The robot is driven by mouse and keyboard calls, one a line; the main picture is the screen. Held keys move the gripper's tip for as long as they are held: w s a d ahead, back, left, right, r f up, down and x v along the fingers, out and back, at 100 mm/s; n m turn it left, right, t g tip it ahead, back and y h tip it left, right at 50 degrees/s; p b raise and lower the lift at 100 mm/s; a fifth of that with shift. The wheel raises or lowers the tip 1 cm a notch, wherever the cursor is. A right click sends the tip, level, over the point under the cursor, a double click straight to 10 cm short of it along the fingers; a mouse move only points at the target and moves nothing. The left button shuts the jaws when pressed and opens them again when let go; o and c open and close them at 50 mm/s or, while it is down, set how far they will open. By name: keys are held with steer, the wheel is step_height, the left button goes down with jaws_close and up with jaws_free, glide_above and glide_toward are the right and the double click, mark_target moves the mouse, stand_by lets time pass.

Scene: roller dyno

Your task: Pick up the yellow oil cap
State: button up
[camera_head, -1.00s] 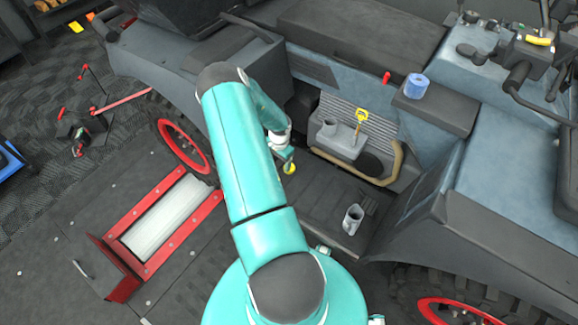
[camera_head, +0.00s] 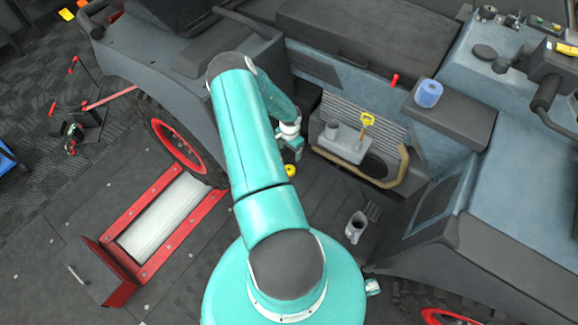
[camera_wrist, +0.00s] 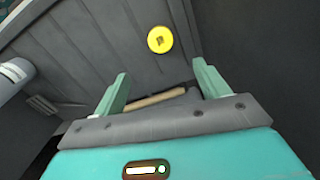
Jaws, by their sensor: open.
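The yellow oil cap (camera_wrist: 160,40) is a round disc with a dark square mark at its centre. In the wrist view it lies on a dark, ridged floor, beyond my fingertips and roughly centred between them. In the head view the cap (camera_head: 291,170) shows just below my gripper (camera_head: 292,145), close to my arm. My gripper (camera_wrist: 160,82) is open, with its two green fingers wide apart and nothing between them touching the cap. How high the fingers are above the cap is hard to tell.
A yellow-handled dipstick (camera_head: 367,119) stands in a grey housing beside a tan hose (camera_head: 395,172). A grey jug (camera_head: 355,227) stands on the footplate to the right. A blue roll (camera_head: 428,94) sits on a ledge. Red-framed rollers (camera_head: 165,215) lie at left.

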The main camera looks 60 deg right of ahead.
glide_above(289, 169)
steer(key=f, duration=0.8)
steer(key=shift+s+f, duration=0.1)
steer(key=shift+s, duration=0.15)
steer(key=shift+w+f, duration=0.1)
steer(key=shift+f, duration=2.85)
steer(key=c, duration=1)
